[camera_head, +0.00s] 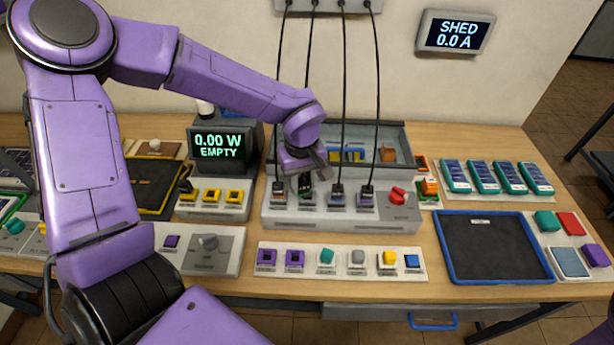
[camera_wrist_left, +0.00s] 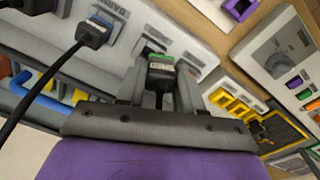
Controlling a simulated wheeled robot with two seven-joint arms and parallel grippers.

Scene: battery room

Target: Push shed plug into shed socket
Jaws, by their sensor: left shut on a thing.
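My left gripper (camera_head: 305,180) is shut on a black plug with a green band, and its fingers sit on either side of the plug (camera_wrist_left: 162,72) in the left wrist view. The plug is at the second position from the left on the grey socket strip (camera_head: 300,216), right at a socket opening. Whether it is fully seated cannot be told. Its socket is mostly hidden by the plug and fingers. The display (camera_head: 457,33) on the wall reads SHED 0.0 A. My right gripper is not in view.
Other corded plugs stand in the strip at left (camera_head: 279,188) and right (camera_head: 337,190) of my gripper. Black cords hang from a wall bracket (camera_head: 327,5). A red switch (camera_head: 398,195) is on the strip's right end. A grey bin (camera_head: 400,150) stands behind.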

